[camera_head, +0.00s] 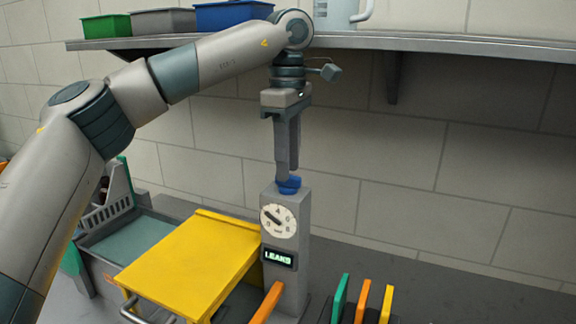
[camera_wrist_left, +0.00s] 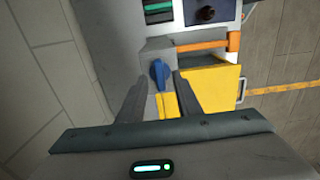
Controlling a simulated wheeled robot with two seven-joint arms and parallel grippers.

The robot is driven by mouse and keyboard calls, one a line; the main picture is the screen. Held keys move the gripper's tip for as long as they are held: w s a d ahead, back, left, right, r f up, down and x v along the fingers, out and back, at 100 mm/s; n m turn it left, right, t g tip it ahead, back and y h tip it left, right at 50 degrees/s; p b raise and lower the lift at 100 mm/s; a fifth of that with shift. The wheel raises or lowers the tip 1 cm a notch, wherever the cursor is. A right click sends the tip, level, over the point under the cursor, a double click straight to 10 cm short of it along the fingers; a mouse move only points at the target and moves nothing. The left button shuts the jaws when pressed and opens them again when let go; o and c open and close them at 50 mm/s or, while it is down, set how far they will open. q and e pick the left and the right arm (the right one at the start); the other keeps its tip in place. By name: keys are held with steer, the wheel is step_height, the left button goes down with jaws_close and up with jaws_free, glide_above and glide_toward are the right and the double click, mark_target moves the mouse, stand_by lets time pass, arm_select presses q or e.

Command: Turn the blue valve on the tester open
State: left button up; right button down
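The tester is a grey upright block (camera_head: 296,230) with a round white dial (camera_head: 278,221) and a small lit display (camera_head: 278,258) that seems to read "LEAKS". The blue valve (camera_head: 289,185) is on its top; it also shows in the left wrist view (camera_wrist_left: 159,74) as a narrow blue handle. My left gripper (camera_head: 288,176) points straight down, its fingertips at the valve. In the left wrist view my left gripper's fingers (camera_wrist_left: 160,82) are apart, one on each side of the valve. They look open; whether they touch it is unclear. My right gripper is not in view.
A yellow-topped box (camera_head: 190,265) stands left of the tester. An orange bar (camera_head: 266,304) is in front, with green, orange and yellow upright pieces (camera_head: 362,300) to the right. A shelf (camera_head: 450,42) with bins runs above, close to my left arm. The wall is behind.

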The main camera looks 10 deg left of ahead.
arm_select(q)
steer(key=shift+f, duration=1.05)
jaws_close()
